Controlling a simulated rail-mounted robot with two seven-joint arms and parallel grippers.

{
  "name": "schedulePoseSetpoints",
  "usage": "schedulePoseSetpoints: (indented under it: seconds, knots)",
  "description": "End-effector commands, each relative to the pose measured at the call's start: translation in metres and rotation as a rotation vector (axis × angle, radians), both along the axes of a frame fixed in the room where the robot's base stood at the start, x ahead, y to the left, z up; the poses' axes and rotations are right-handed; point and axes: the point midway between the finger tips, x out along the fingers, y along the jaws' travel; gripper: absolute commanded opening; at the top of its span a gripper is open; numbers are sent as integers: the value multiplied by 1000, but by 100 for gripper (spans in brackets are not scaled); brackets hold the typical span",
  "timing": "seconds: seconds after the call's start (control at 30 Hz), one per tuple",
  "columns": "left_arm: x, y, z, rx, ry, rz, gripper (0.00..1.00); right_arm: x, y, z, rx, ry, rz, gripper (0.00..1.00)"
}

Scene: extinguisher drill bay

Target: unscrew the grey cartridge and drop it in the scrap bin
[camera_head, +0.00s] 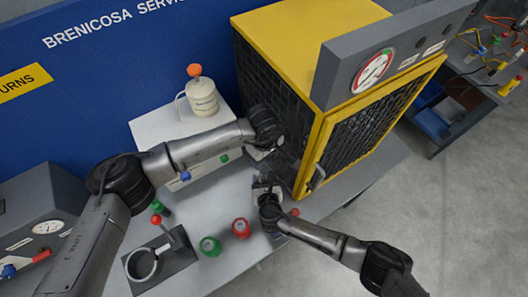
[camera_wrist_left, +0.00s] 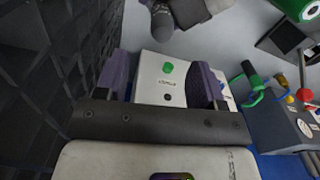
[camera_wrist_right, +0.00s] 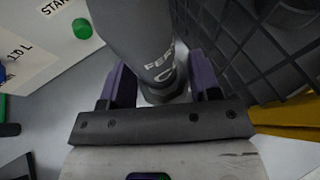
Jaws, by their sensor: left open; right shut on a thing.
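In the head view my right gripper (camera_head: 265,184) is just left of the yellow cage, and the cartridge is hard to make out. My left gripper (camera_head: 262,153) is close above it there, partly hidden. In the left wrist view my left gripper (camera_wrist_left: 160,85) is open and empty. I cannot identify a scrap bin.
The yellow cage (camera_head: 290,30) with mesh sides stands close to both grippers. A white box (camera_head: 150,130) carries a cream bottle (camera_head: 202,98). Red (camera_head: 240,228) and green (camera_head: 209,246) round parts and a ring clamp (camera_head: 141,264) occupy the front bench. A blue tray (camera_head: 432,122) is far right.

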Motion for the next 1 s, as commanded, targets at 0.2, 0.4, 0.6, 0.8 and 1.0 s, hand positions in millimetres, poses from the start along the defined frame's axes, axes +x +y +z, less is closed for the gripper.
schedulePoseSetpoints:
  seconds: [0.2, 0.4, 0.6, 0.8, 1.0]
  knots:
    - [1, 0, 24, 3, -6, -348, 63, -1, -2, -4, -4, 7, -2, 0]
    - [-1, 2, 37, 6, -1, -568, 63, -1, -2, -4, -4, 7, -2, 0]
    - [-2, 2, 33, 5, 5, -655, 63, -1, -2, -4, -4, 7, -2, 0]
    - [-3, 2, 5, 4, 6, -661, 63, -1, -2, -4, -4, 7, -2, 0]
    - [-3, 2, -29, 5, 7, -659, 63, -1, -2, -4, -4, 7, -2, 0]
